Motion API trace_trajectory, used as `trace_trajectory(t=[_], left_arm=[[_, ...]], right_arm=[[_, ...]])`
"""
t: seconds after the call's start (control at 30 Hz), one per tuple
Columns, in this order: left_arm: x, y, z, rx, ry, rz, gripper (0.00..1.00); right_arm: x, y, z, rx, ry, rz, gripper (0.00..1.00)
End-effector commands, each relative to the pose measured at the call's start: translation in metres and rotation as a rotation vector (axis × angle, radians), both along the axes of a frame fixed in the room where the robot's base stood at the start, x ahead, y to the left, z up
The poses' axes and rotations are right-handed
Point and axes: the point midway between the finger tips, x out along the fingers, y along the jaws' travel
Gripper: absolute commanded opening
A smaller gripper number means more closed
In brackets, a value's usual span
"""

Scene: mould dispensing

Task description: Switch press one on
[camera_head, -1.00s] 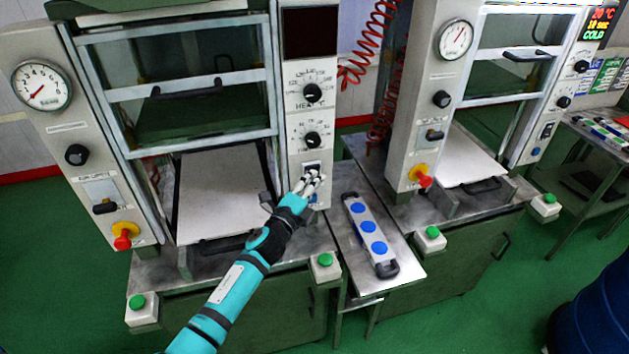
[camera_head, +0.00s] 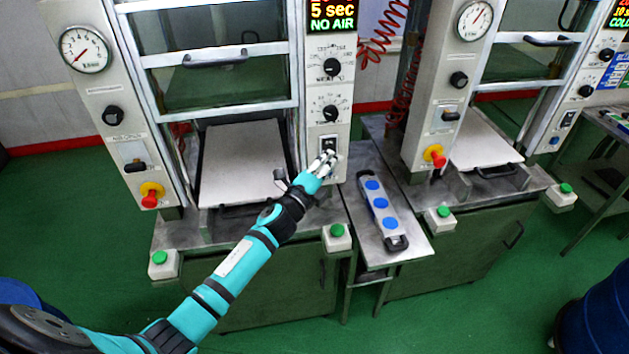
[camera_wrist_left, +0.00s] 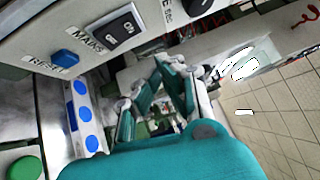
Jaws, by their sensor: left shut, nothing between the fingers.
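The left press, which I take to be press one, has a lit display (camera_head: 333,14) reading "5 sec" and "NO AIR". Its black mains rocker switch (camera_head: 328,145) sits low on the right-hand panel; the label reads MAINS beside the switch (camera_wrist_left: 122,25) in the left wrist view. My left gripper (camera_head: 326,160) is shut and empty at the panel, just below the switch and partly over it. My right gripper is not in view.
A blue reset button (camera_wrist_left: 64,57) is beside the switch. A mould bar with blue discs (camera_head: 378,207) lies on the small side table (camera_head: 405,248). Green buttons (camera_head: 337,231) and a red emergency stop (camera_head: 151,195) are on the left press. A second press (camera_head: 440,105) stands right.

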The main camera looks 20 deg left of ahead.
Motion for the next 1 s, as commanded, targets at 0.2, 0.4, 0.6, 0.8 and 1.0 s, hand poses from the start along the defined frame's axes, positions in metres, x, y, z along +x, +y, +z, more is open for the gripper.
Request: trace_trajectory(t=[0.2, 0.4, 0.6, 0.8, 1.0], left_arm=[[-0.033, 0.007, 0.001, 0.002, 0.002, -0.002, 0.00], [-0.065, 0.013, 0.003, 0.000, 0.002, -0.001, 0.00], [-0.078, 0.015, 0.007, -0.001, 0.001, 0.000, 0.00], [-0.078, 0.016, 0.007, -0.001, 0.001, 0.000, 0.00], [-0.078, 0.016, 0.007, -0.001, 0.001, 0.000, 0.00]], right_arm=[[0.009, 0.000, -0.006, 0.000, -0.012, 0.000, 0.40], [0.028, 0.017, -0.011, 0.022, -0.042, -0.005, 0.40], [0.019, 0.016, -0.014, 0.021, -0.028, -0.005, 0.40], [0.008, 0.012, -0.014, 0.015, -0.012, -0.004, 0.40], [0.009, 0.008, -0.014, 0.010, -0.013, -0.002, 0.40]])
